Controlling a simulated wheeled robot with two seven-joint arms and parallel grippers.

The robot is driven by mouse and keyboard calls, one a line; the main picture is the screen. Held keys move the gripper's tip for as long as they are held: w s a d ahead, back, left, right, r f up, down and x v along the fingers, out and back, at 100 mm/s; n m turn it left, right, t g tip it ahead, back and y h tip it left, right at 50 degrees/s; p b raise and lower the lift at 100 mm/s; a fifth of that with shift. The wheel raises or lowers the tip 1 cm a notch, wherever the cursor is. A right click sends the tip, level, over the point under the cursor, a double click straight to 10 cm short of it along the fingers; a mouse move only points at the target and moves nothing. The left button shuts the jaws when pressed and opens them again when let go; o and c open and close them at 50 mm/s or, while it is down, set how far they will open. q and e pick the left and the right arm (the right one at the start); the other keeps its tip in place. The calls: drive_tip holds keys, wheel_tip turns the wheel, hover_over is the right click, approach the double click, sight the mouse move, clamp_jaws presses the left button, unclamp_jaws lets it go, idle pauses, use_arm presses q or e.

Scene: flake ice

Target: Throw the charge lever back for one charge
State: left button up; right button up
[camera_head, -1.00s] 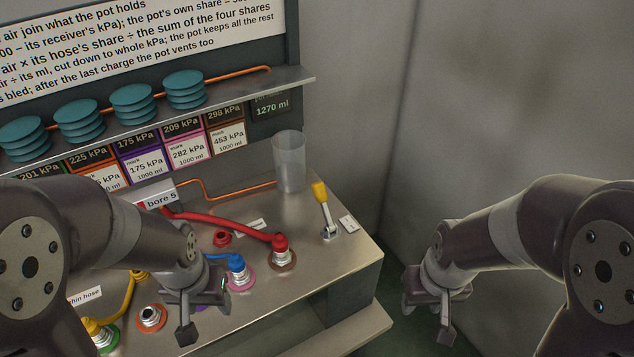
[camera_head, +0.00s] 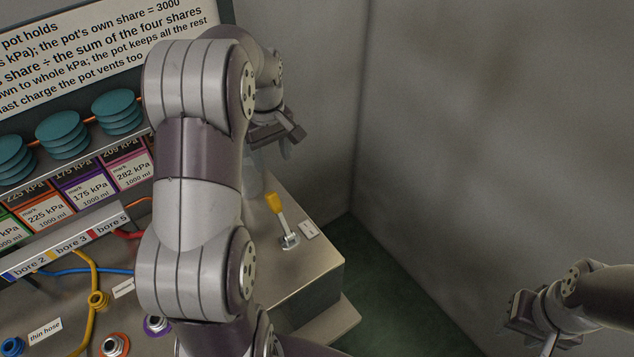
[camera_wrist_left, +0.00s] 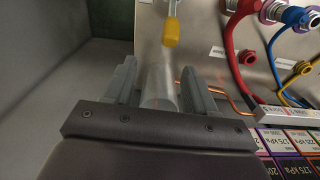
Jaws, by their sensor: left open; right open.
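The charge lever has a yellow handle (camera_head: 274,203) on a pale metal stem and stands near the right end of the steel bench (camera_head: 262,277). Its handle leans toward the back left of its base. In the left wrist view the yellow handle (camera_wrist_left: 171,33) shows beyond my fingers, apart from them. My left gripper (camera_head: 283,146) is open and empty, raised behind and above the lever. The clear pot (camera_wrist_left: 161,86) appears between its fingers in the left wrist view, seemingly beyond them. In the head view my left arm hides most of the pot. My right gripper (camera_head: 514,322) is open, off the bench at lower right.
A white label (camera_head: 308,231) lies right of the lever. Blue (camera_head: 100,270) and yellow (camera_head: 90,265) hoses and ringed ports (camera_head: 115,344) occupy the bench's left. A bore strip (camera_head: 70,245) and pressure cards (camera_head: 85,190) line the back. A grey wall (camera_head: 470,150) stands right.

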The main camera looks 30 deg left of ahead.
use_arm(q)
drive_tip(key=b, duration=0.2)
hover_over(270, 194)
drive_tip(key=shift+n, duration=0.3)
drive_tip(key=f, duration=0.5)
drive_tip(key=shift+s+f, duration=0.15)
drive_tip(key=shift+s, duration=0.2)
drive_tip(key=f+p, duration=0.1)
drive_tip(key=f, duration=0.2)
drive_tip(key=w+f+p, duration=0.1)
drive_tip(key=f, duration=0.2)
drive_tip(key=shift+w+d+p, duration=0.15)
drive_tip(key=shift+d+p, duration=0.05)
drive_tip(key=shift+p, duration=0.2)
drive_tip(key=shift+f, duration=0.4)
drive_tip(key=shift+s+a+f, duration=0.15)
drive_tip(key=shift+s+f, duration=0.05)
drive_tip(key=shift+s, duration=0.15)
use_arm(e)
drive_tip(key=shift+s+a+r, duration=0.3)
drive_tip(key=shift+s+r, duration=0.3)
drive_tip(key=shift+r, duration=0.05)
use_arm(q)
drive_tip(key=shift+c, duration=0.3)
use_arm(e)
drive_tip(key=shift+w, duration=0.1)
